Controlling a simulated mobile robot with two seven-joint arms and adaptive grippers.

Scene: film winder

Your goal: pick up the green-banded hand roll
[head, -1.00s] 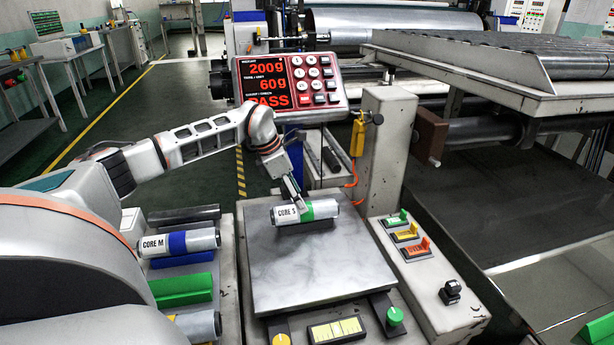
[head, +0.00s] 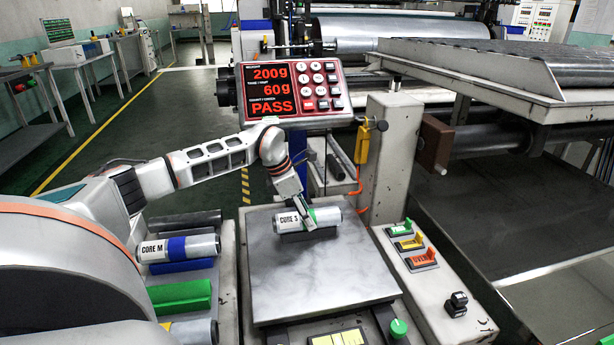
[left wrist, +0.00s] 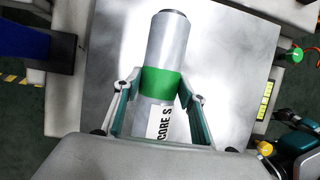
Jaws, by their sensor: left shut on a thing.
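The green-banded hand roll (head: 332,217) is a silver cylinder marked CORE S. It lies on its side in a low dark cradle on the grey scale plate (head: 325,275). My left gripper (head: 311,222) reaches down from above and is shut on the roll at its green band. In the left wrist view the two fingers of the gripper (left wrist: 160,92) sit on either side of the green band, and the roll (left wrist: 167,45) lies lengthwise between them. I cannot see any gap under the roll.
A blue-banded CORE M roll (head: 205,246) lies left of the scale, near a green block (head: 180,297). A grey post (head: 390,155) and a switch panel (head: 440,285) stand to the right. The front of the plate is clear.

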